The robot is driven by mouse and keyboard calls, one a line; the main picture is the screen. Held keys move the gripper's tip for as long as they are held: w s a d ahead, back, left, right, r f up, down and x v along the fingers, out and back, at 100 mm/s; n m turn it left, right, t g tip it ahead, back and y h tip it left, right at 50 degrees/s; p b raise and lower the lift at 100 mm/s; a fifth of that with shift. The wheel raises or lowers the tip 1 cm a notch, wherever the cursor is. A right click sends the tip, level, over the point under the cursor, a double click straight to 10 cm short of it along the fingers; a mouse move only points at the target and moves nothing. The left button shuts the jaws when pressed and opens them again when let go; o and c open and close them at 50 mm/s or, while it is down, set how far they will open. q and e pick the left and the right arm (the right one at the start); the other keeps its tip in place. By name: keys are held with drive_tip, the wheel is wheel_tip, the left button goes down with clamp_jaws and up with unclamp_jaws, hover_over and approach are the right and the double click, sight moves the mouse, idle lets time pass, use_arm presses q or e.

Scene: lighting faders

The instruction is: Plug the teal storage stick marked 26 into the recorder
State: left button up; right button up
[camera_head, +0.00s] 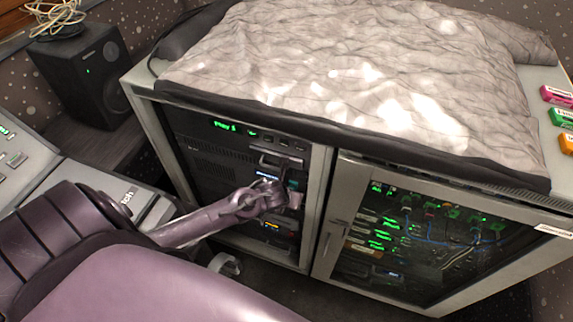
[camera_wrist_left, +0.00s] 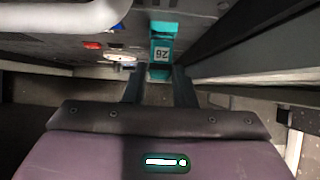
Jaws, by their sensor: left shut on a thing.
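The teal storage stick (camera_wrist_left: 161,48) is between the fingertips of my left gripper (camera_wrist_left: 159,72) in the left wrist view. Its label reads 26, upside down. The gripper is shut on it. Its far end is at a dark equipment front; I cannot tell whether it is in a socket. In the head view my left gripper (camera_head: 277,192) is at the open left bay of the rack, with a bit of teal (camera_head: 293,184) showing beside it. A unit with a green "Play 5" display (camera_head: 226,126) sits higher in that bay; I cannot tell for sure that it is the recorder. My right gripper is not in view.
The rack's glass door (camera_head: 410,250) is on the right, with lit equipment and cables behind it. A grey blanket (camera_head: 330,70) covers the rack top. Coloured sticks (camera_head: 563,118) lie at the right edge. A black speaker (camera_head: 85,75) stands at left.

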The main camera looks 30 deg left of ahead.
use_arm(q)
drive_tip(key=shift+w+a+r, duration=0.1)
drive_tip(key=shift+w, duration=0.05)
drive_tip(key=o, duration=1.1)
drive_tip(key=shift+w, duration=0.1)
drive_tip(key=v, duration=0.7)
drive_tip(key=shift+s+r+p, duration=0.25)
drive_tip(key=shift+p, duration=0.05)
